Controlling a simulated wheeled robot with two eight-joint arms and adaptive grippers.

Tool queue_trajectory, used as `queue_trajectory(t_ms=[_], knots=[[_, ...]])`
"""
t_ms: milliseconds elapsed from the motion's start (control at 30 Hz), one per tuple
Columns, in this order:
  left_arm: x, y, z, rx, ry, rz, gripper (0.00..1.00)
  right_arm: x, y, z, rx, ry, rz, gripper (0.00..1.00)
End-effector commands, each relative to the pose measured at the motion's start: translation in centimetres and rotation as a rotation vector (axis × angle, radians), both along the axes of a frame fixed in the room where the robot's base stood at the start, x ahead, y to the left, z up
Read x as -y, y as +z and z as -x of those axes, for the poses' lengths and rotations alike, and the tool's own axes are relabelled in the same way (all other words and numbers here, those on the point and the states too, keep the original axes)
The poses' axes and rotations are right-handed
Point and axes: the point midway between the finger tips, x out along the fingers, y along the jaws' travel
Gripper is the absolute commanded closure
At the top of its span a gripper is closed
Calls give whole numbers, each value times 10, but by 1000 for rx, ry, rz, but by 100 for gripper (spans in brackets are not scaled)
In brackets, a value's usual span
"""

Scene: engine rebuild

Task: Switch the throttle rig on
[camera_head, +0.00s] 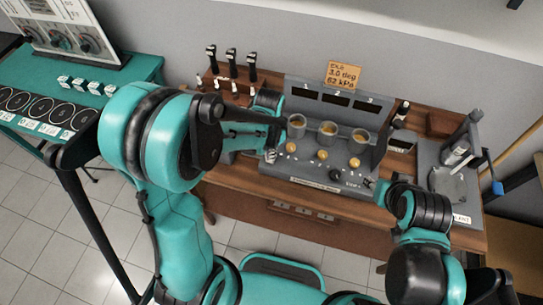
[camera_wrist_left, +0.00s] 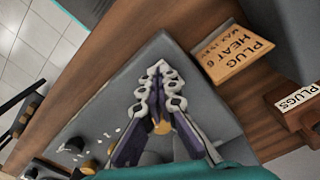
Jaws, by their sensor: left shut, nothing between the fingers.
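The throttle rig (camera_head: 330,95) is a grey console on the wooden bench. It has three round metal throttle bodies with orange-brown insides, and dark display windows above. Its sloped front carries yellow knobs (camera_head: 322,154) and a black knob (camera_head: 338,172) at the lower right. I cannot make out which way any switch is set. My left gripper (camera_head: 277,132) is at the rig's left side, shut and empty. In the left wrist view its fingertips (camera_wrist_left: 158,70) meet over the grey panel, partly hiding a yellow knob (camera_wrist_left: 161,127). My right gripper (camera_head: 376,190) is by the rig's lower right corner; its fingers are unclear.
A grey stand (camera_head: 451,180) is to the right. A "PLUG HEAT" card (camera_wrist_left: 238,54) lies beside the panel. A teal table (camera_head: 120,75) is at left.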

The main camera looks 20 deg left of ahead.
Motion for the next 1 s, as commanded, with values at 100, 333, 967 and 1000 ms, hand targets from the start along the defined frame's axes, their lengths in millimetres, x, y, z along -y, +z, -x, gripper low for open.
queue_trajectory(t_ms=[100,333,967,1000], knots=[[0,-2,0,0,0,0,100,0,-2,0,0,0,0,60],[0,-6,0,0,0,0,100,0,-6,0,0,0,0,60],[0,34,0,0,0,0,100,0,24,0,0,0,0,60],[0,37,0,0,0,0,100,0,26,0,0,0,0,60]])
